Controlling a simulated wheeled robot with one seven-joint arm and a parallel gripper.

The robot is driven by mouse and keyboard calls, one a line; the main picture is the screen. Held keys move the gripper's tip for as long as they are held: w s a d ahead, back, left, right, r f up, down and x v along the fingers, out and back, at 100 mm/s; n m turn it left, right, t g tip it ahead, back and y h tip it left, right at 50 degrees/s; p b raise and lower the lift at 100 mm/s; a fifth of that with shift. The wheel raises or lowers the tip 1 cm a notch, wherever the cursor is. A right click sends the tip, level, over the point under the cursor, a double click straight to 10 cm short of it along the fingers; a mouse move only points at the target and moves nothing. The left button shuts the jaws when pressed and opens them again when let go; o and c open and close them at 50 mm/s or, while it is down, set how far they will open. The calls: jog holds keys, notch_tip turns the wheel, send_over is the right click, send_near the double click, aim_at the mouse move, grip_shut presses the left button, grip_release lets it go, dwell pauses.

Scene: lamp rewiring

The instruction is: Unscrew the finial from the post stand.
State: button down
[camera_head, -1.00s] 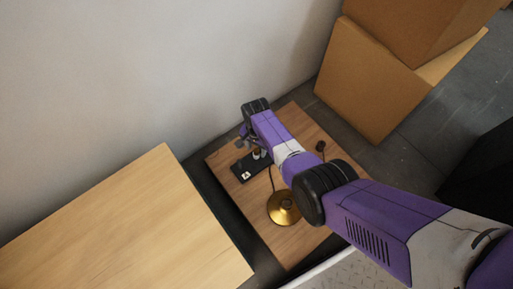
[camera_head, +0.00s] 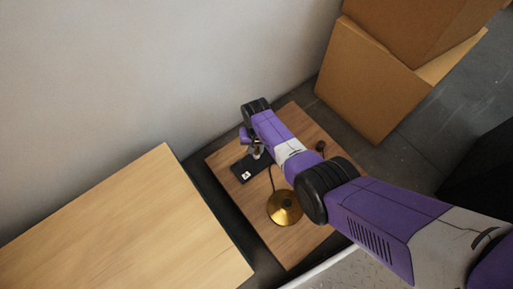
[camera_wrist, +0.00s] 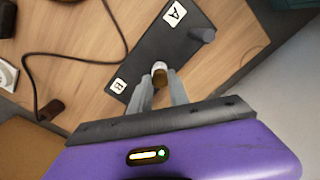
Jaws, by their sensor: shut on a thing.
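A black stand (camera_wrist: 150,45) with white tags marked A and B lies on the small wooden table; it also shows in the head view (camera_head: 240,172). A grey post (camera_wrist: 203,35) stands near tag A.
A brass lamp base (camera_head: 284,208) with a dark cord stands on the table (camera_head: 300,240), in front of the stand. A dark knob-like piece (camera_head: 320,146) is to the right. A wall (camera_head: 230,60) lies behind, and cardboard boxes (camera_head: 365,80) are at the back right.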

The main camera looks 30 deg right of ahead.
jog(key=shift+n, duration=0.9)
jog(key=n, duration=0.5)
jog(key=shift+n, duration=1.5)
jog(key=shift+n, duration=0.5)
jog(key=n, duration=0.4)
jog(key=shift+n, duration=0.3)
jog(key=shift+r+p, duration=1.75)
jog(key=shift+r, duration=0.05)
